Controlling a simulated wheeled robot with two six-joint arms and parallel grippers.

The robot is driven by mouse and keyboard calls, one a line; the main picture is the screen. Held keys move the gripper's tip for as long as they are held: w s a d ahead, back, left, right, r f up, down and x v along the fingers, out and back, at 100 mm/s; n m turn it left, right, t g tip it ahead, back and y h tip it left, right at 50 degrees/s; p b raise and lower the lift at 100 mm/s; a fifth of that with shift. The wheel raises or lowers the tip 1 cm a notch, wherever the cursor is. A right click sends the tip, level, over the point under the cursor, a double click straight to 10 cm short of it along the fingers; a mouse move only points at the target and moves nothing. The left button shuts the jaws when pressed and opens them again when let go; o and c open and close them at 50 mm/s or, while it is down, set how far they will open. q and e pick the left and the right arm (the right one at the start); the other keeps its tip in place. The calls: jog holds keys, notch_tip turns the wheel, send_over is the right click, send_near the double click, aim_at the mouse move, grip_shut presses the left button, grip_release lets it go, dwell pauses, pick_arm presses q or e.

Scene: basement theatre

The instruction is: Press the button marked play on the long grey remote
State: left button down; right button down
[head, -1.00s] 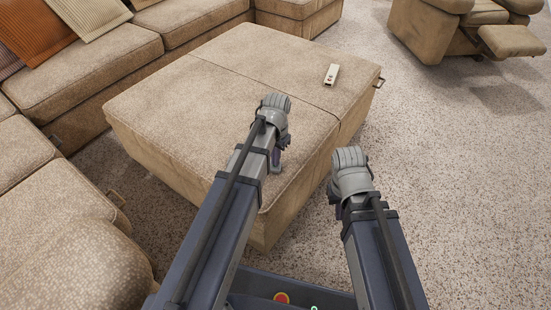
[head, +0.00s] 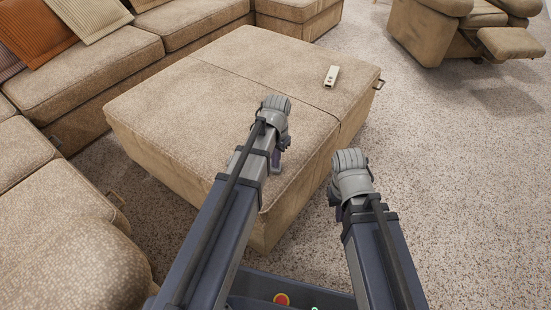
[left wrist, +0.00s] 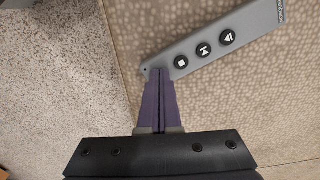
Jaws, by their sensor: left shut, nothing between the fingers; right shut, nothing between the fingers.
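The long grey remote (left wrist: 215,44) lies slanted on the beige fabric in the left wrist view, its far end cut off by the frame. It has a row of round black buttons: one with a square (left wrist: 181,63), one with a bar and triangle (left wrist: 204,50), and one with a triangle (left wrist: 227,38). My left gripper (left wrist: 160,72) is shut and empty, its purple fingertips overlapping the remote's near end beside the square button; contact cannot be told. In the head view my left gripper (head: 276,167) hides the remote. My right gripper (head: 338,213) is shut, right of the ottoman.
The large beige ottoman (head: 180,95) fills the middle. A small whitish remote (head: 331,76) with dark buttons lies on its far right part. A sofa (head: 120,60) runs along the left and back; a recliner (head: 430,30) stands at the back right. Speckled carpet (head: 460,180) is clear on the right.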

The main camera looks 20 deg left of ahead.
pick_arm(q)
jog(key=shift+s+r+p, duration=0.15)
jog(key=shift+r+p, duration=0.15)
jog(key=shift+p, duration=0.45)
notch_tip(320, 180, up, 14)
jog(key=p, duration=1.3)
jog(key=shift+d+f, duration=0.15)
jog(key=shift+f, duration=0.1)
jog(key=s+d+y, duration=0.1)
jog(key=s+d, duration=0.9)
jog(key=s, duration=0.4)
